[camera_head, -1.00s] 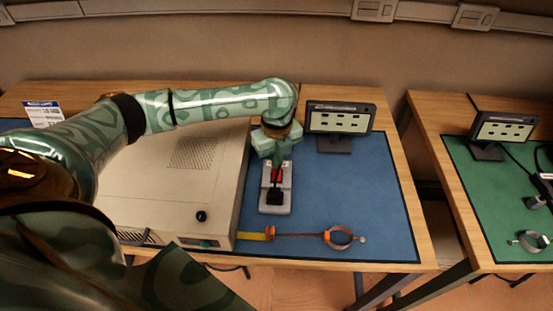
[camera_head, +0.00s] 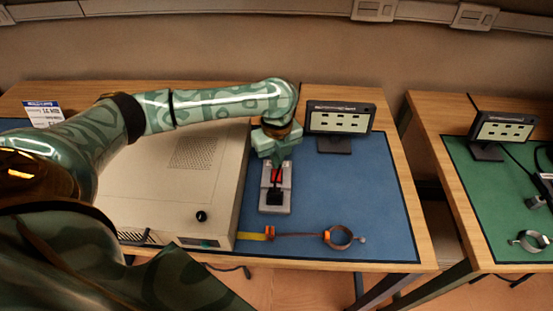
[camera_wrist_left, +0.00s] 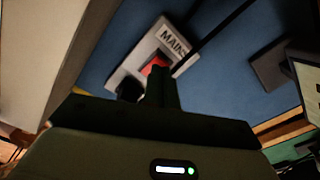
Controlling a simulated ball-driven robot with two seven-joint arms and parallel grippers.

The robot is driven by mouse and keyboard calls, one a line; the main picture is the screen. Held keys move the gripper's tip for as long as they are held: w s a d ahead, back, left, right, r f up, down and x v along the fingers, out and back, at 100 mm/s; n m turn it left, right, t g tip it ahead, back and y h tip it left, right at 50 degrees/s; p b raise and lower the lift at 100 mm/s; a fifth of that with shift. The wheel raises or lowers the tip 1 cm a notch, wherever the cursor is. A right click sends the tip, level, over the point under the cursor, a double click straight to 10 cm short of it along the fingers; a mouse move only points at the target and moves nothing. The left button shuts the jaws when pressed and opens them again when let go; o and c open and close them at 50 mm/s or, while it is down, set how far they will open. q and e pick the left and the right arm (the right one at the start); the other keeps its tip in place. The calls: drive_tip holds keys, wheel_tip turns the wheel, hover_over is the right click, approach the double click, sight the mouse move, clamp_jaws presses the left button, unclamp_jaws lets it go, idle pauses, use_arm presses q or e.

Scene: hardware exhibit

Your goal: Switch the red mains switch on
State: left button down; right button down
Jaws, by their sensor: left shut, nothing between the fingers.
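The red mains switch (camera_head: 276,175) sits on a small light-grey box (camera_head: 275,209) on the blue mat, right of the beige computer case. In the left wrist view the red switch (camera_wrist_left: 156,65) shows in the box beside a label reading "MAIN", partly cut off by the fingers. My left gripper (camera_head: 276,165) is shut and empty, pointing down right above the switch; its tips (camera_wrist_left: 160,70) overlap the red rocker in the wrist view. I cannot tell whether they touch it. A black part (camera_head: 274,197) is at the box's near end. My right gripper is not in view.
The beige case (camera_head: 165,195) stands close on the left. A small display (camera_head: 340,118) stands behind on the right. An orange-ended strap with a metal ring (camera_head: 340,238) lies in front. The mat's right part is clear. A second table with a green mat (camera_head: 490,210) is across a gap.

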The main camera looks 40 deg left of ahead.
sight(277, 171)
use_arm(q)
drive_tip(key=shift+f, duration=0.95)
idle(0.5)
wheel_tip(277, 171, up, 3)
drive_tip(key=p, duration=0.2)
drive_tip(key=shift+p, duration=0.35)
wheel_tip(277, 171, up, 4)
drive_tip(key=p, duration=0.5)
drive_tip(key=shift+r, duration=0.1)
